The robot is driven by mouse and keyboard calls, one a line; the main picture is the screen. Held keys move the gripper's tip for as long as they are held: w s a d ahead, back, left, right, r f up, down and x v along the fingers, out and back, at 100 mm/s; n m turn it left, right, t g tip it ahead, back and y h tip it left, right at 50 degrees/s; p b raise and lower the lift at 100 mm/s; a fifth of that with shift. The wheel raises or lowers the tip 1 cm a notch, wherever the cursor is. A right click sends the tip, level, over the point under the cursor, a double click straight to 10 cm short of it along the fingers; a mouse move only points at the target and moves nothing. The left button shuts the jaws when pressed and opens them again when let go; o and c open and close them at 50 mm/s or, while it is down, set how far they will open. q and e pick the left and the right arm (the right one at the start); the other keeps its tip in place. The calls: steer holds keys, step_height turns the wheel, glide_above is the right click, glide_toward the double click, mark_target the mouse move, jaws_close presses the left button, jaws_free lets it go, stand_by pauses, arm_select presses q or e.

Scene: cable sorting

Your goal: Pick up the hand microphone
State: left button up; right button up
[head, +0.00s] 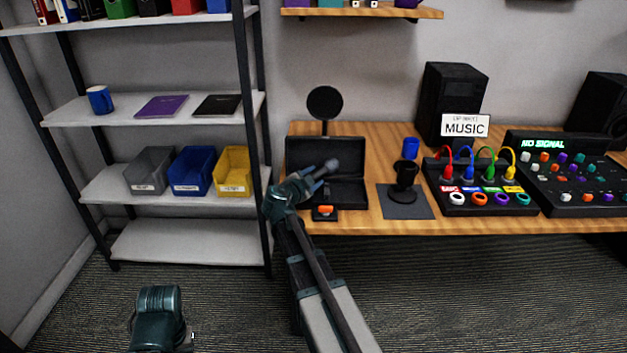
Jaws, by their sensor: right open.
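My right gripper (312,175) reaches in from below at the case's left side. It is open, with its fingers pointing up and right toward the microphone. The fingers and the microphone's body overlap in the picture, so I cannot tell whether they touch. Part of the case is hidden behind my right gripper. Only a dark teal part of my left arm shows at the lower left; its gripper is out of view.
A round black disc (324,103) stands behind the case. A shelf rack (190,252) is left.

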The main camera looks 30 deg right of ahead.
jaws_close()
arm_select(q)
steer(key=shift+r, duration=0.1)
arm_select(e)
steer(key=shift+r, duration=0.1)
